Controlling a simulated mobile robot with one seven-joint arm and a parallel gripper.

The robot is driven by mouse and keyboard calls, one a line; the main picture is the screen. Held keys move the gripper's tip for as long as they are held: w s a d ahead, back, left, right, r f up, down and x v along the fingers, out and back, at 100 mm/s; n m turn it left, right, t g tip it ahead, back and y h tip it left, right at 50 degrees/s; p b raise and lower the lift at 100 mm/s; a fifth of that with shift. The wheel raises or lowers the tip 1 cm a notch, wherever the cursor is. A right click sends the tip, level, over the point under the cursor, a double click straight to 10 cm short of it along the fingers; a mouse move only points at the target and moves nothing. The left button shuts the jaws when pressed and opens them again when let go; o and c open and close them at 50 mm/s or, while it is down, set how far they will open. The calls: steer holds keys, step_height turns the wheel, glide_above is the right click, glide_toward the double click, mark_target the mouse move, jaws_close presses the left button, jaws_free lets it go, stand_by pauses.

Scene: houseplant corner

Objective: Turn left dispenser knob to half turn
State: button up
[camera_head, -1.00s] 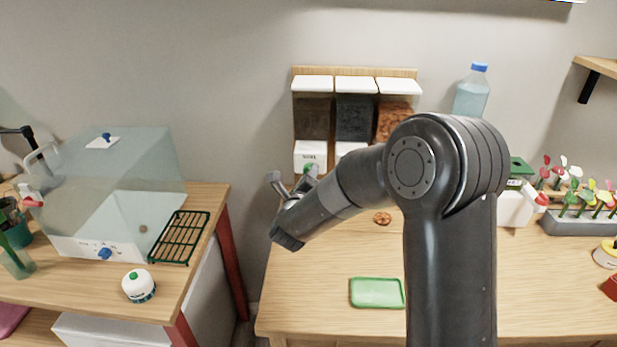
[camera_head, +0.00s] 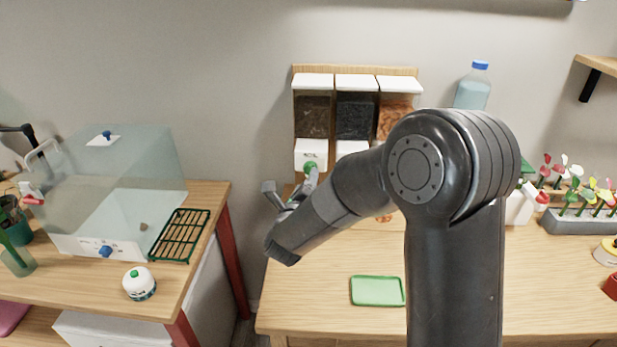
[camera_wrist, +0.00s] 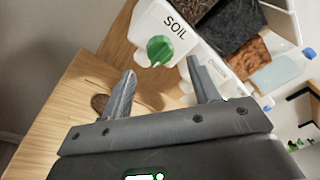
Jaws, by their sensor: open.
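The left dispenser (camera_head: 312,115) holds dark soil behind a clear front and has a white base marked SOIL in the wrist view. Its round green knob (camera_wrist: 160,50) sits on that base; in the head view the knob (camera_head: 310,167) shows just above a fingertip. My gripper (camera_wrist: 160,88) is open and empty, its two fingers apart and pointing toward the dispenser. In the wrist view the knob lies beyond the fingertips, nearer the left finger. In the head view my gripper (camera_head: 290,188) is just in front of and below the dispenser base. I cannot tell whether a finger touches the knob.
Two more dispensers, a dark-filled one (camera_head: 355,112) and an orange-brown one (camera_head: 394,115), stand to the right. A green tray (camera_head: 377,291) lies on the table. A clear bottle (camera_head: 472,88) stands behind my arm. Open table surface lies in front of the dispensers.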

steer(key=s, duration=0.6)
steer(key=shift+s+a, duration=0.2)
steer(key=shift+a, duration=0.2)
steer(key=s+d+r+n+g+y, duration=0.45)
steer(key=r+n, duration=0.25)
steer(key=n, duration=0.8)
steer(key=s+d+n+g+h, duration=0.1)
steer(key=s+d+n+g, duration=0.3)
steer(key=s+d, duration=0.4)
steer(key=s+d+n+g+h, duration=0.1)
steer(key=s+d+n+g, duration=0.2)
steer(key=s+d+n, duration=0.4)
steer(key=s+d, duration=0.1)
steer(key=s, duration=0.7)
steer(key=shift+d+f+g, duration=0.25)
steer(key=shift+d+g, duration=0.1)
steer(key=shift+w, duration=0.1)
